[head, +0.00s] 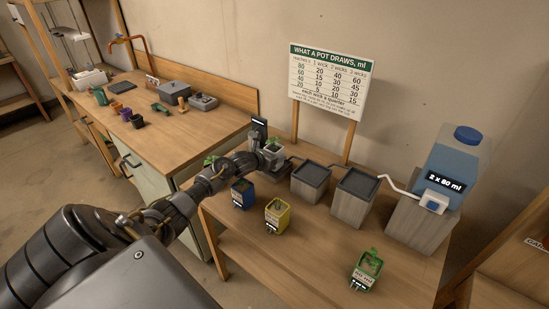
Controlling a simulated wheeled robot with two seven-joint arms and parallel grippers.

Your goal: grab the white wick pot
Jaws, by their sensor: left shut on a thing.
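The white wick pot (274,149), small and pale with a green sprout, is at the back left of the low wooden bench in the head view. My left gripper (262,159) reaches in from the left and is shut on this pot. The fingers and wrist hide the pot's lower part, so I cannot tell whether it touches what is beneath. My right gripper is not in view.
A blue pot (242,193), a yellow pot (277,216) and a green pot (366,270) stand on the bench (310,250). The front middle is clear.

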